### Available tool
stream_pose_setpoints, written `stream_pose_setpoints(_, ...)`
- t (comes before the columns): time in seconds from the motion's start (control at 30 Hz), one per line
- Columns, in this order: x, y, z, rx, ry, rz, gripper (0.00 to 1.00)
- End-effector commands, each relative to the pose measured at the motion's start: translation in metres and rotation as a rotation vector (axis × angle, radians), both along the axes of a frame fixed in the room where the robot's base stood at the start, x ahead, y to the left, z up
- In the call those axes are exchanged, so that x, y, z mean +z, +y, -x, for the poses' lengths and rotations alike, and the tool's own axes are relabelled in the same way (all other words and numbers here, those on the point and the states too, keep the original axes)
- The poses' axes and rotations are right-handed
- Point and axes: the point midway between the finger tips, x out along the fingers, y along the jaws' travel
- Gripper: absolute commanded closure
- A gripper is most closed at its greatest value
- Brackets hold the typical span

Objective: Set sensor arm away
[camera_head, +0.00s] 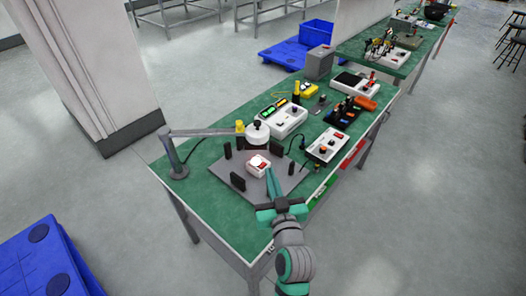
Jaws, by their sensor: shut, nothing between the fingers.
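The sensor arm (208,132) is a grey bar on an upright post at the bench's near left corner. It reaches right over the bench to a white round head (257,131) with a yellow part (240,126) beside it. The head is over the far edge of a grey plate (222,173). A small white block with a red mark (256,164) sits on the plate. My gripper (269,173) is shut and empty, just right of the white block and apart from the sensor arm. Whether it touches the block I cannot tell.
Several black upright pieces (238,182) stand around the plate. White instrument boxes (327,146), a yellow device (304,90) and a grey box (319,64) fill the bench farther back. The green bench top (196,190) is bare at the near left. A pillar (90,60) stands left.

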Motion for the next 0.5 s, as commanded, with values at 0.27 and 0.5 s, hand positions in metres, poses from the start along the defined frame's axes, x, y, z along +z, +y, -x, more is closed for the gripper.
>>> stream_pose_setpoints(0.27, 0.000, 0.004, -0.033, 0.002, -0.003, 0.001, 1.00)
stream_pose_setpoints(0.5, -0.002, 0.010, -0.078, 0.002, -0.002, 0.000, 1.00)
